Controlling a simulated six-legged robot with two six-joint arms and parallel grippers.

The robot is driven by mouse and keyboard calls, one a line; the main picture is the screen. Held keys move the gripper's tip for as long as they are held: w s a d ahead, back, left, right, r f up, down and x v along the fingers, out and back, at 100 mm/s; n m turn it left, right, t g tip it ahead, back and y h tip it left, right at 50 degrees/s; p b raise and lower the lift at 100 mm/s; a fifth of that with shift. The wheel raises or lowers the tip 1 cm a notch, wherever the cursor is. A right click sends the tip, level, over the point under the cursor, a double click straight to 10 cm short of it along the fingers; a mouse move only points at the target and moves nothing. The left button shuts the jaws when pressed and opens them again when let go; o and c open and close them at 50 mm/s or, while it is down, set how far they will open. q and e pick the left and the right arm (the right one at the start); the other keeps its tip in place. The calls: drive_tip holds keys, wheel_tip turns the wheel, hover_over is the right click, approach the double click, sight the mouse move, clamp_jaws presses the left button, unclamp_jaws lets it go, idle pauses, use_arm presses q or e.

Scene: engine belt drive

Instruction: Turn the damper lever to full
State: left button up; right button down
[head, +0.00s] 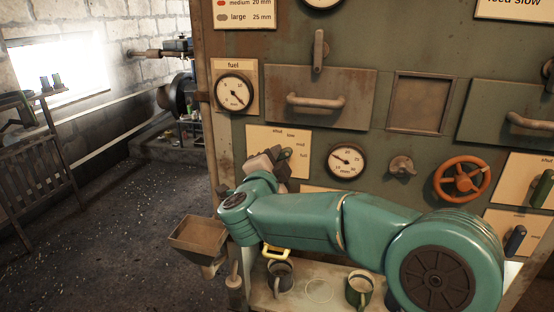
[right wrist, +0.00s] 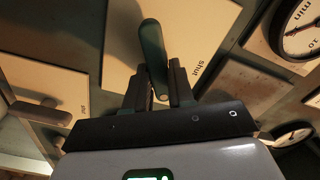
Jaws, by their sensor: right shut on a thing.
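A lever with a dark green handle (head: 287,153) is on a cream plate (head: 262,138) marked shut, low, mid and full. My right gripper (head: 277,158) is at this plate and partly hides the lever. In the right wrist view, the same handle (right wrist: 152,42) stands between the two dark fingers of my right gripper (right wrist: 158,82), which is shut on it. The word "shut" shows beside the handle there. The lever's pivot and exact setting are hidden by the gripper. My left gripper is not in view.
A round gauge (head: 346,161), a metal knob (head: 402,167) and an orange handwheel (head: 462,179) are to the right on the panel. A drawer with a handle (head: 316,102) is above. A shelf with mugs (head: 359,290) is below. Open floor is at left.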

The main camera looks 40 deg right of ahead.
drive_tip(key=shift+f+m+b, duration=0.2)
drive_tip(key=shift+m+b, duration=1.3)
drive_tip(key=shift+b, duration=0.35)
drive_tip(key=shift+f+m+b, duration=0.15)
drive_tip(key=shift+m+b, duration=1.35)
drive_tip(key=shift+b, duration=0.3)
drive_tip(key=c, duration=1)
unclamp_jaws()
drive_tip(key=shift+s+a, duration=0.1)
drive_tip(key=b+v, duration=0.1)
drive_tip(key=v, duration=1.5)
drive_tip(key=shift+b, duration=0.4)
